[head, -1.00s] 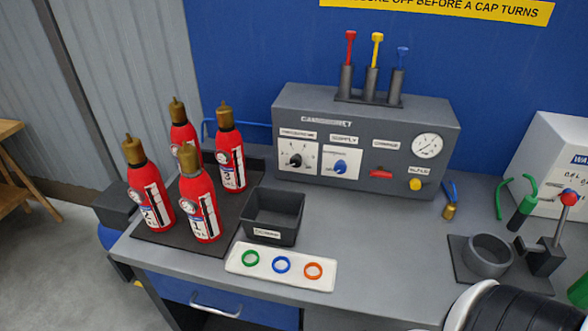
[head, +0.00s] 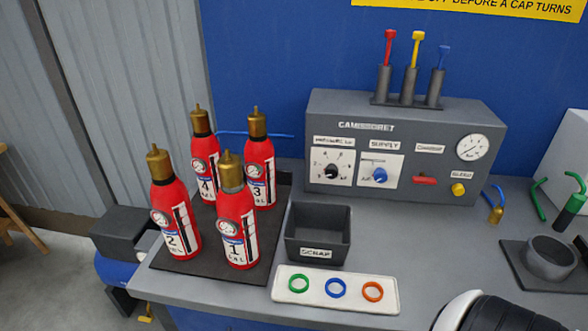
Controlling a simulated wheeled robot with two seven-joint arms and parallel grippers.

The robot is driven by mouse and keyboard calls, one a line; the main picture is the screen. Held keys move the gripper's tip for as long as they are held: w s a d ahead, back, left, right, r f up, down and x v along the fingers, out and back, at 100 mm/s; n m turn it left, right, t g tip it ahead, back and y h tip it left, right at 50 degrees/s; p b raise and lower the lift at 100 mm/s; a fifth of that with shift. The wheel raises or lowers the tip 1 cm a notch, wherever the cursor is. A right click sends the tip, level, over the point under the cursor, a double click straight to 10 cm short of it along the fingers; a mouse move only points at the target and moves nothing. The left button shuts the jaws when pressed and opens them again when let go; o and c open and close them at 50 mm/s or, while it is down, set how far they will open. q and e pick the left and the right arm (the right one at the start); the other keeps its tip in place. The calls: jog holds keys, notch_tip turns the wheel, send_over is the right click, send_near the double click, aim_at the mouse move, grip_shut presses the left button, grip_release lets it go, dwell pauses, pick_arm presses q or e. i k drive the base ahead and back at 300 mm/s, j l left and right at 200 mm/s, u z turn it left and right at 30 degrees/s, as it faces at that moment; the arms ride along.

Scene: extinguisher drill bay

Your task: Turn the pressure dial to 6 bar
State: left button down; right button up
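The pressure dial is a black knob (head: 331,171) on a white scale plate at the left of the grey console's front (head: 430,125). The numbers around it and its exact setting are too small to read. A round white gauge (head: 472,147) sits at the console's upper right; its reading cannot be made out.
Right of the dial are a blue supply knob (head: 379,175), red handle (head: 425,181) and yellow button (head: 458,189). In front stand a scrap bin (head: 318,253), a tray (head: 322,301) with three rings, and several red extinguishers (head: 238,222). A black-and-white rounded part fills the bottom right.

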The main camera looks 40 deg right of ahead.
aim_at(332, 170)
jog(key=i+j+z, duration=0.15)
jog(key=z, duration=0.25)
jog(key=i+j+z, duration=0.15)
jog(key=j+z, duration=0.25)
jog(key=i+j+z, duration=0.1)
jog(key=z, duration=0.35)
